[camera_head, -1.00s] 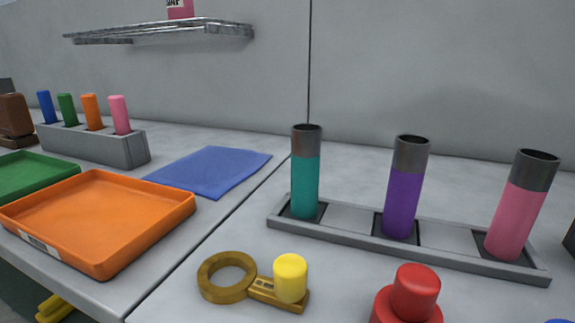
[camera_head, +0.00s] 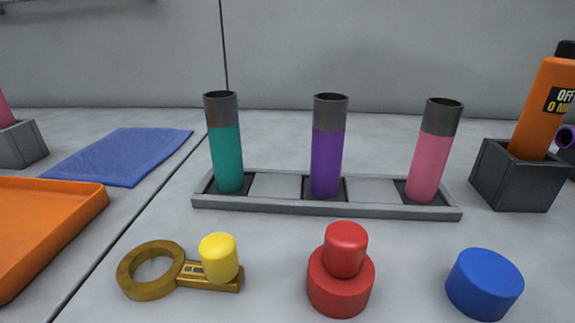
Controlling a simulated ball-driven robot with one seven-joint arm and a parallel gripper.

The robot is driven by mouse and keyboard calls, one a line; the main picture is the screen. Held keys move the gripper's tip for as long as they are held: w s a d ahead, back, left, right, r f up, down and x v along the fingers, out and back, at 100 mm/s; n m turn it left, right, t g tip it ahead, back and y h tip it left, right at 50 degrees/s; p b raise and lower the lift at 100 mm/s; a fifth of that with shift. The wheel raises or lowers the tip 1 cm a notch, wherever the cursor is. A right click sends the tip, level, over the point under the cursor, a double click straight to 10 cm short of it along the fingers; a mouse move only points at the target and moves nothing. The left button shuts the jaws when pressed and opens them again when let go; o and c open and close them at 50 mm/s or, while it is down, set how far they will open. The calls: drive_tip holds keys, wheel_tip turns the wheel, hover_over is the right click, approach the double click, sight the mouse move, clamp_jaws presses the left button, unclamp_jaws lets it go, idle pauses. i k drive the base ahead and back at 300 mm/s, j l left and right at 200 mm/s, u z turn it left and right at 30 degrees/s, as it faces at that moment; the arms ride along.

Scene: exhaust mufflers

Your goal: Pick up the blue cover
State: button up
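The blue cover (camera_head: 484,285) is a short, round blue cap. It lies on the grey table at the lower right of the head view, apart from the other things and right of a red stepped piece (camera_head: 341,272). Nothing hides it. My gripper does not show in the head view.
A grey rack (camera_head: 330,209) holds teal (camera_head: 227,158), purple (camera_head: 326,160) and pink (camera_head: 428,166) tubes behind the cover. A dark box (camera_head: 516,180) with an orange bottle (camera_head: 545,108) stands behind right. A brass ring piece (camera_head: 150,271) with a yellow cylinder (camera_head: 219,257) lies left.

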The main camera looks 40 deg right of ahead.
sight(483, 284)
drive_tip(key=k+j+u, duration=0.1)
drive_tip(key=k+u, duration=0.15)
drive_tip(key=k, duration=0.65)
